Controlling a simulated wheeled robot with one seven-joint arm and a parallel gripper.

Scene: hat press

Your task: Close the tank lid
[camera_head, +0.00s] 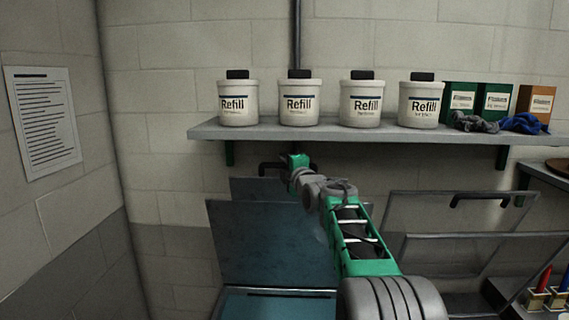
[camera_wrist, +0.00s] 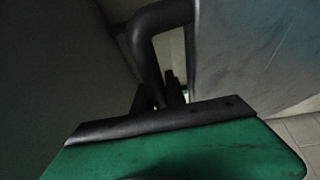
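A tank (camera_head: 280,306) with a teal surface stands low in the middle of the head view. A blue-grey panel (camera_head: 265,240), which looks like its raised lid, stands upright behind it. A dark handle (camera_head: 268,168) shows near its top edge, just left of my gripper (camera_head: 296,162). In the wrist view the bent handle bar (camera_wrist: 158,22) runs down toward the gripper's far edge, between two grey surfaces. My gripper's green body fills the bottom there. Its fingers are dark and mostly hidden, so I cannot tell whether they hold the handle.
A wall shelf (camera_head: 350,133) above my arm carries several white Refill jars (camera_head: 299,103), boxes and cloths. At right stands another open grey lid or frame (camera_head: 430,215) with a dark handle (camera_head: 480,197). Small holders with coloured items (camera_head: 545,297) sit at lower right.

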